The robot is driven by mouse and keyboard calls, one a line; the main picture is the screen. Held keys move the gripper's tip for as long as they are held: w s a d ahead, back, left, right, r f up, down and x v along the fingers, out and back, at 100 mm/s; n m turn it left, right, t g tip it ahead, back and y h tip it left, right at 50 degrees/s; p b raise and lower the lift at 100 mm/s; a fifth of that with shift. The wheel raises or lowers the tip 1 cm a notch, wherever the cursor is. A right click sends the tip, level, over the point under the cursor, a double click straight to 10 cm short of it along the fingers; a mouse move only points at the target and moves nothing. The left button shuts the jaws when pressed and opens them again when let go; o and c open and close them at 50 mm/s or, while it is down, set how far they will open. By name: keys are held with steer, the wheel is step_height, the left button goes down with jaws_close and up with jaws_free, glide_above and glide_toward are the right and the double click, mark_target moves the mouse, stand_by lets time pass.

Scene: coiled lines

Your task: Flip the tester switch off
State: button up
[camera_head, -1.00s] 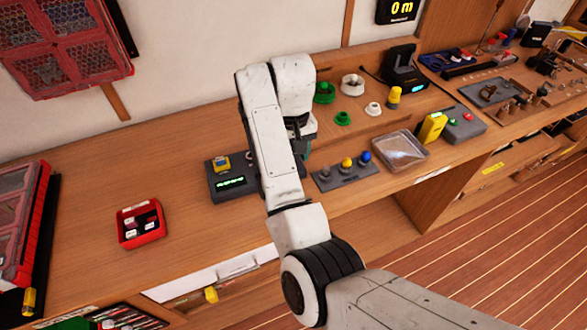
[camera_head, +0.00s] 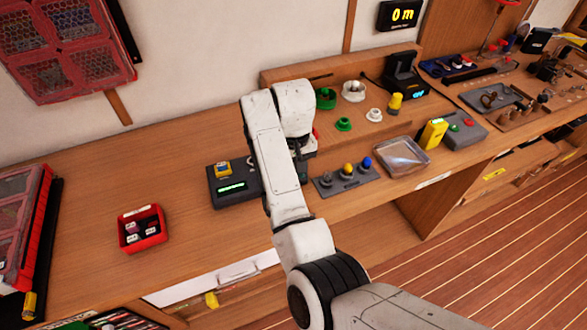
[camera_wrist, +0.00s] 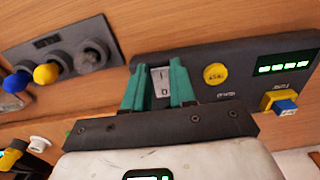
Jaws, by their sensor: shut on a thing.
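The tester (camera_head: 226,193) is a dark box on the bench with a lit green display, just left of my arm in the head view. In the wrist view the tester (camera_wrist: 222,67) shows its front panel, a round yellow button and the green display. The tester switch (camera_wrist: 161,82) is a pale plate with I and 0 marks. My gripper (camera_wrist: 159,70) has its teal fingers on either side of the switch and is shut on it. In the head view my arm hides the switch and most of the gripper.
A grey panel with coloured knobs (camera_head: 345,180) stands right of my arm, with a clear tray (camera_head: 402,157) beyond. A yellow and blue block (camera_wrist: 281,104) is beside the tester display. A red bin (camera_head: 142,229) sits left on the bench, with clear wood around it.

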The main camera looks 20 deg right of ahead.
jaws_close()
steer(key=shift+r, duration=0.1)
steer(key=shift+w+r+g+p, duration=0.15)
steer(key=shift+w+g+p, duration=0.1)
steer(key=shift+g+p, duration=0.3)
steer(key=shift+w+g+b, duration=0.2)
steer(key=shift+g+b, duration=0.15)
steer(key=shift+g, duration=0.5)
steer(key=o, duration=0.6)
jaws_free()
steer(key=shift+o, duration=0.2)
